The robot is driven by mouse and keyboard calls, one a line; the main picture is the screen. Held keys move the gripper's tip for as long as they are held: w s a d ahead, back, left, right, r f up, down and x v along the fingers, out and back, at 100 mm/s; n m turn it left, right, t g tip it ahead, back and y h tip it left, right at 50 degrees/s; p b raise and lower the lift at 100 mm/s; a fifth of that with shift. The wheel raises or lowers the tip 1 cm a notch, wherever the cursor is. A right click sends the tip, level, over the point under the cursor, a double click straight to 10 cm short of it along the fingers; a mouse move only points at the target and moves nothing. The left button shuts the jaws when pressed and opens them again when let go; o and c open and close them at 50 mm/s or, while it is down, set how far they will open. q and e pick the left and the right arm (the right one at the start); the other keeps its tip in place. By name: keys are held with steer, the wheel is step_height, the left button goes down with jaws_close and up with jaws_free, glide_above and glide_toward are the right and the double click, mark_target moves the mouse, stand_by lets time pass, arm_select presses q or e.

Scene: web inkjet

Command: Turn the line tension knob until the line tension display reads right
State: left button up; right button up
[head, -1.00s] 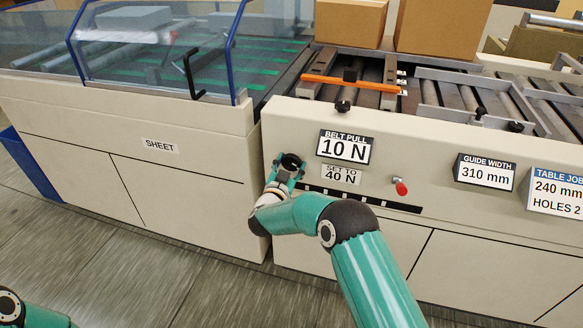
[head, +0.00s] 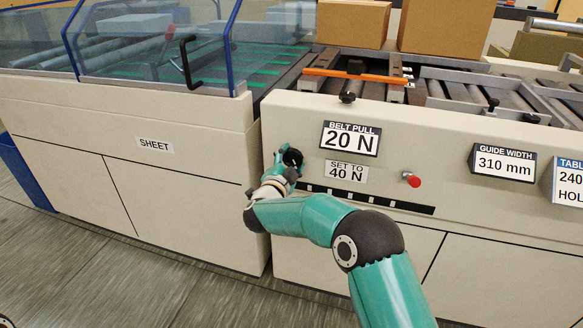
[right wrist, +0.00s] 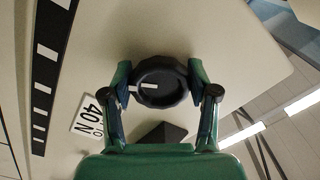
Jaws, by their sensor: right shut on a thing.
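The line tension knob (right wrist: 161,82) is dark and round with a white mark, on the cream machine front. In the right wrist view my right gripper (right wrist: 160,80) has one finger on each side of it and is shut on it. In the head view the right gripper (head: 286,165) partly hides the knob (head: 292,157). The display (head: 350,138), labelled BELT PULL, reads 20 N. A label under it (head: 347,173) says SET TO 40 N. My left gripper is not in view.
A red button (head: 412,180) sticks out right of the label. A black and white strip (head: 367,200) runs below. A GUIDE WIDTH display (head: 503,163) reads 310 mm. Boxes (head: 352,22) stand behind the rollers.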

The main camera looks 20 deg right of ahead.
steer(key=shift+d+f+m, duration=0.15)
steer(key=shift+d+m, duration=0.05)
steer(key=shift+m, duration=0.1)
steer(key=o, duration=1.2)
steer(key=shift+s, duration=0.1)
steer(key=shift+c, duration=0.2)
steer(key=shift+a, duration=0.1)
steer(key=shift+a, duration=0.1)
steer(key=shift+s+a, duration=0.15)
steer(key=shift+s, duration=0.05)
steer(key=v, duration=1.1)
steer(key=shift+s, duration=0.15)
